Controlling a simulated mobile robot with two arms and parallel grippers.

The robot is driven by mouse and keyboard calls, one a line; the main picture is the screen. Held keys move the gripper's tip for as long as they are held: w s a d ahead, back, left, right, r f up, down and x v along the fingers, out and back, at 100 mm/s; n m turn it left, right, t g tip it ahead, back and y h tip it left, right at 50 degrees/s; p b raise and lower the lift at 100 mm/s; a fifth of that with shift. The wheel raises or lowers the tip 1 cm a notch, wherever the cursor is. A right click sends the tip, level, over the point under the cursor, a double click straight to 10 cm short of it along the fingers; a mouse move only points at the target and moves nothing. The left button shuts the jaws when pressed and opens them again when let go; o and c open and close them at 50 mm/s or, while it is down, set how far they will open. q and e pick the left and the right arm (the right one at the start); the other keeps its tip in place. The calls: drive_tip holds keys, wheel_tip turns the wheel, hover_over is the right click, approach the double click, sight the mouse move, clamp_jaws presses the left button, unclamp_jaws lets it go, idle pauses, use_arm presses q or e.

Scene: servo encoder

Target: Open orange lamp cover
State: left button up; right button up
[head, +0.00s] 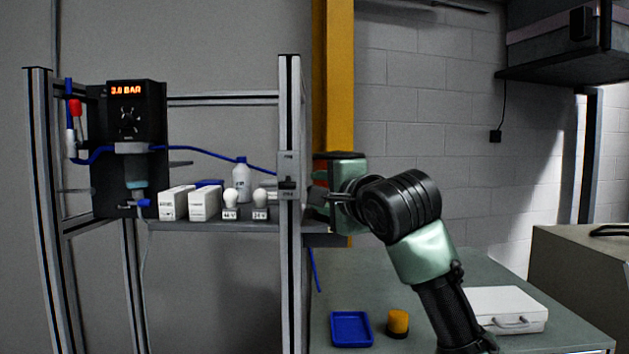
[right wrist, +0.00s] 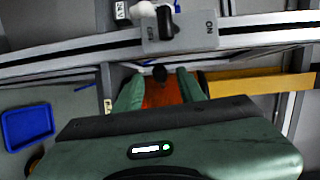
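The orange lamp cover (head: 398,321) sits upright on a dark round base on the table, right of the blue tray. A small dark orange edge of it (right wrist: 35,162) shows at the lower left in the right wrist view. My right gripper (head: 318,195) is at the frame's front post, well above and left of the lamp. In the wrist view its two green fingers (right wrist: 161,76) are apart. A reddish-orange surface and a small black round part show between them; I cannot tell what these belong to. My left gripper is not in view.
A switch box (right wrist: 180,28) marked ON is on the metal post (head: 290,130) close to my right gripper. The shelf holds white boxes (head: 205,203), bulbs (head: 237,203) and a bottle (head: 241,180). The blue tray (head: 351,343) and a white case (head: 510,310) flank the lamp.

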drive_tip(key=p+x, duration=0.1)
drive_tip(key=x, duration=0.1)
drive_tip(key=shift+w+r, duration=0.15)
drive_tip(key=shift+w, duration=0.15)
drive_tip(key=shift+w+a+p, duration=0.3)
drive_tip(key=shift+w, duration=0.15)
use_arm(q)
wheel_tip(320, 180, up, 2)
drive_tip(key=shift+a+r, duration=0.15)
use_arm(e)
drive_tip(key=shift+f, duration=0.25)
clamp_jaws()
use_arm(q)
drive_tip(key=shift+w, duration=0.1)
use_arm(e)
drive_tip(key=shift+f, duration=0.15)
